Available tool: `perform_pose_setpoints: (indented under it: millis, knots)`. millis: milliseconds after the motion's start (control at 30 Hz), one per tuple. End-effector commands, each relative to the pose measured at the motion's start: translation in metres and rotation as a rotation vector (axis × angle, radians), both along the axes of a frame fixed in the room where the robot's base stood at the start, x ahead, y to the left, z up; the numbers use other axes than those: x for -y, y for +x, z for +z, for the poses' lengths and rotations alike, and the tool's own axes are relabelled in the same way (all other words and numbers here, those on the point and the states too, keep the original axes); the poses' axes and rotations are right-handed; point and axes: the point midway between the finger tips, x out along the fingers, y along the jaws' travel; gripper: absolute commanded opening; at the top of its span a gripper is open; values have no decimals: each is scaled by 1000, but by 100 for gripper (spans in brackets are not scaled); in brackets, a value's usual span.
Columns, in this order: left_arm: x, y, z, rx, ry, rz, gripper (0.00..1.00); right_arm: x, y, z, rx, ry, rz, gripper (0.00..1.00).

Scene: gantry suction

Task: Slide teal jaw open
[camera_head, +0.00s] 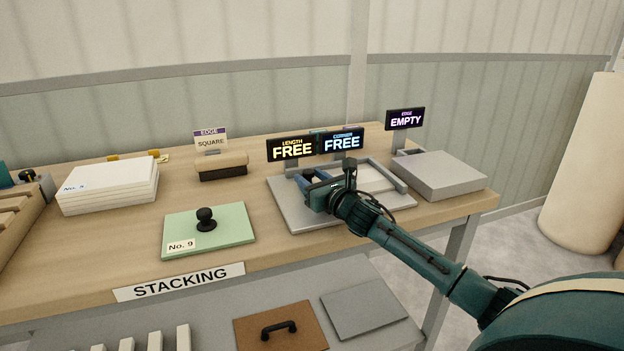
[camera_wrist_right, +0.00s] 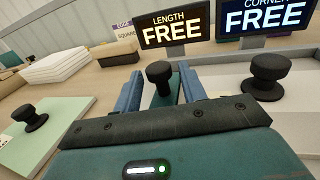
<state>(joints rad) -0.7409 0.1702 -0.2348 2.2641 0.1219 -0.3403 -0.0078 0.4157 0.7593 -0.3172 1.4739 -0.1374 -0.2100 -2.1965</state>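In the head view my right gripper (camera_head: 309,176) is low over the grey fixture plate (camera_head: 289,213), hiding the jaw there. A second black knob (camera_wrist_right: 267,76) stands to the right, outside the fingers. My left gripper is not in view.
Signs reading LENGTH FREE (camera_head: 292,148) and CORNER FREE (camera_head: 341,141) stand behind the fixture. A grey block (camera_head: 441,174) lies to its right. A green No. 9 plate (camera_head: 208,236) with a knob and a white stack (camera_head: 108,187) lie left.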

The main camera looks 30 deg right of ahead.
Motion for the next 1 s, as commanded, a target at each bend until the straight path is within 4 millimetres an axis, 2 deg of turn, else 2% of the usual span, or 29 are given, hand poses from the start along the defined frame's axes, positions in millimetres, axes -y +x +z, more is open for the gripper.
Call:
perform_pose_setpoints:
  millis: [67,500,767,1000]
  knots:
    - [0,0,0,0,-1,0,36,0,0,0,0,0,0,34]
    - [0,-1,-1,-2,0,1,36,0,0,0,0,0,0,0]
    - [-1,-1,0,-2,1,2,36,-4,1,0,-1,0,1,0]
    - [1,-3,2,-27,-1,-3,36,-49,12,1,-2,2,4,0]
